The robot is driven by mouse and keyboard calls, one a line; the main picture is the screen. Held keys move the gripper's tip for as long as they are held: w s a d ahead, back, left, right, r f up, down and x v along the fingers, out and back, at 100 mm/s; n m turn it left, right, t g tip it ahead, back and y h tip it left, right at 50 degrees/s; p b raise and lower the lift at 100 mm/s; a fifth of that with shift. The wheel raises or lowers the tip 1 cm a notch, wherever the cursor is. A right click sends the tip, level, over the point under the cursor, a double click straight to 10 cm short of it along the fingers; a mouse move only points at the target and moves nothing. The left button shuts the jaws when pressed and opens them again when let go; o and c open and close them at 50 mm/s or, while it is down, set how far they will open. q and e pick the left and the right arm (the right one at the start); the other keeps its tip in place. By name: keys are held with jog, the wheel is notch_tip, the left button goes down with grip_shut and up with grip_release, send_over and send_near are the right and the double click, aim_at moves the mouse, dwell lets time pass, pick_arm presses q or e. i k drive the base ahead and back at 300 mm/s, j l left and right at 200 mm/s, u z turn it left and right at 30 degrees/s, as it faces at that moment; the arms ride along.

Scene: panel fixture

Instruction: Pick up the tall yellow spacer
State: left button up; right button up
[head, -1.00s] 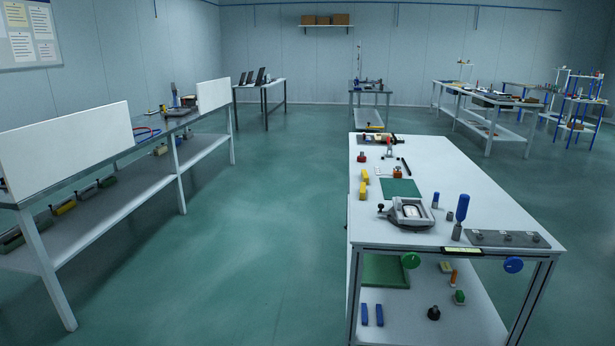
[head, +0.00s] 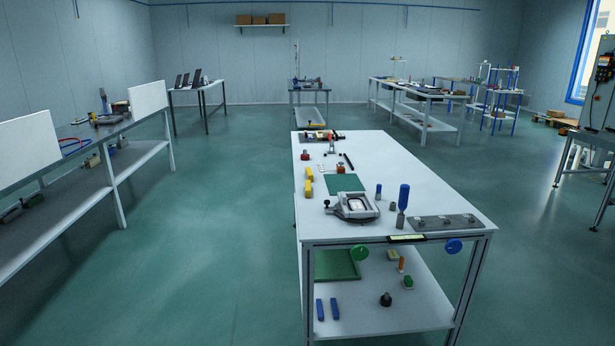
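Two small yellow blocks stand near the left edge of the white workbench (head: 420,185). The farther yellow block (head: 309,173) and the nearer yellow block (head: 308,188) are close together. They look alike at this distance, and I cannot tell which is the tall spacer. Neither of my grippers is in the head view.
The bench top also holds a green mat (head: 345,183), a grey fixture (head: 353,207), a blue-handled tool (head: 403,197) and a grey plate (head: 445,222). Its lower shelf holds a green tray (head: 337,265) and small parts. Open floor (head: 220,220) lies left of the bench.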

aim_at(309, 171)
jog(key=u, duration=0.35)
jog(key=i+u, duration=0.45)
jog(key=i, duration=3.9)
jog(key=i+z, duration=0.15)
jog(key=i, duration=0.4)
jog(key=i+j+z, duration=0.1)
jog(key=i, duration=0.4)
jog(key=z, duration=1.3)
